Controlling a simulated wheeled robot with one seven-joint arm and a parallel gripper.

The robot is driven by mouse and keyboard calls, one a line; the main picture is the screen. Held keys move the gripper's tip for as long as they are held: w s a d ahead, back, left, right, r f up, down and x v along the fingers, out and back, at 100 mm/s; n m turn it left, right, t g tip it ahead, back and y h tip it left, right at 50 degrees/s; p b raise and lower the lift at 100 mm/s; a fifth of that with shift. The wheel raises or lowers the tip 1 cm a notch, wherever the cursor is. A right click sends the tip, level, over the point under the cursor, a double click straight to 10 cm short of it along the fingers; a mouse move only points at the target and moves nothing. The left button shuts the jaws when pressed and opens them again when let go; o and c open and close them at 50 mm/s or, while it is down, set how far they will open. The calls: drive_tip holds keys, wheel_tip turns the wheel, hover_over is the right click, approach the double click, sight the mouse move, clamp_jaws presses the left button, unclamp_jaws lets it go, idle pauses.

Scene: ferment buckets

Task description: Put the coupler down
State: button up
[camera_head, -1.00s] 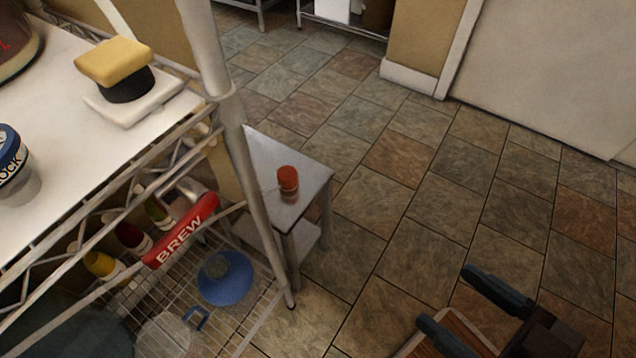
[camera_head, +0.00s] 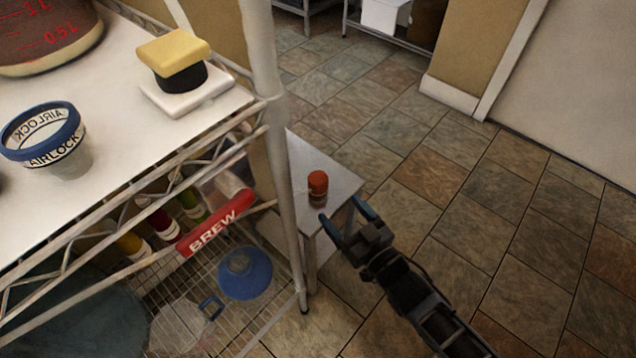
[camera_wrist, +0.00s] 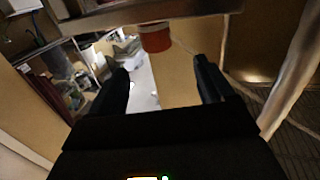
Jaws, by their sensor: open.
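A small cylinder with an orange-red top and a brown lower part (camera_head: 317,187), which may be the coupler, stands upright on a small grey side table (camera_head: 340,184). My gripper (camera_head: 345,215) is open, with its fingers beside the table's near edge, just right of and below the cylinder in the picture. In the wrist view the cylinder (camera_wrist: 156,38) shows beyond the gap between the open fingers (camera_wrist: 162,68), under the tabletop edge (camera_wrist: 130,14). Nothing is between the fingers, and the cylinder looks apart from them.
A wire shelf rack with a post (camera_head: 283,190) stands left of the side table. Its top holds an airlock cup (camera_head: 62,160) and a yellow sponge block (camera_head: 174,52). A red BREW holder (camera_head: 215,222) and blue funnel (camera_head: 245,274) are lower. Tiled floor (camera_head: 480,230) is free at right.

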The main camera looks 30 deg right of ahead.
sight(318, 177)
drive_tip(key=w, duration=0.4)
drive_tip(key=shift+w+a+f, duration=0.1)
drive_tip(key=shift+w+a, duration=0.15)
drive_tip(key=shift+w, duration=0.05)
drive_tip(key=w, duration=0.6)
drive_tip(key=shift+w+d+b, duration=0.25)
drive_tip(key=shift+w+b, duration=0.1)
drive_tip(key=c, duration=1.2)
drive_tip(key=shift+r+p, duration=0.35)
drive_tip(key=shift+r, duration=0.4)
drive_tip(key=shift+c, duration=0.3)
drive_tip(key=r, duration=0.1)
drive_tip(key=r+p, duration=0.1)
drive_tip(key=s+d+r+p, duration=0.1)
drive_tip(key=r, duration=0.1)
drive_tip(key=shift+r, duration=0.1)
drive_tip(key=s+d+r+p, duration=0.4)
drive_tip(key=s+d+r, duration=0.1)
drive_tip(key=d, duration=0.3)
drive_tip(key=shift+s+d+r, duration=0.2)
drive_tip(key=shift+d+r, duration=0.1)
drive_tip(key=shift+d, duration=0.1)
